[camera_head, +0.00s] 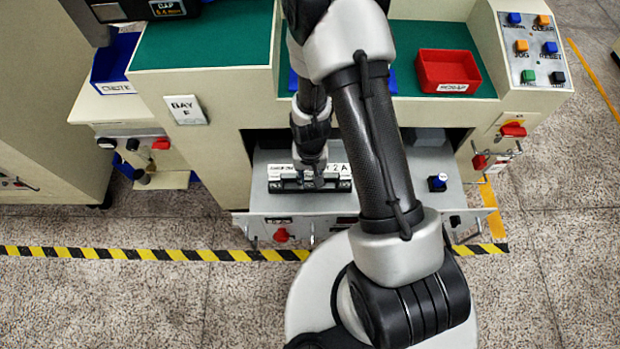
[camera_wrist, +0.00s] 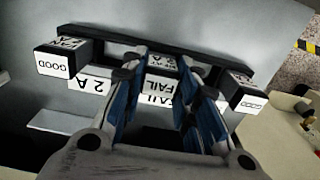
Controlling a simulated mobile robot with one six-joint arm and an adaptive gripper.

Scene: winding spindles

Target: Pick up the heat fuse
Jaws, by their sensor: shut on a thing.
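My gripper (camera_head: 316,180) is low over the grey drawer-like panel under the bench, at a black fuse holder (camera_head: 290,186). In the wrist view its blue-padded fingers (camera_wrist: 158,66) are closed in on a piece at the middle of the black holder (camera_wrist: 95,36). I take this piece to be the heat fuse (camera_wrist: 160,86); white label faces reading "FAIL" show between the fingers. The fingers hide most of it, and I cannot read the word "heat". Whether it is clear of the holder cannot be told. Blocks with white "GOOD" ends stand left (camera_wrist: 55,62) and right (camera_wrist: 248,98).
A white "2 A" label (camera_wrist: 92,84) lies beside the holder. A blue-topped knob (camera_head: 437,182) stands on the panel at right, and a red knob (camera_head: 281,235) is on its front. A red bin (camera_head: 448,70) sits on the green bench top (camera_head: 205,38) above.

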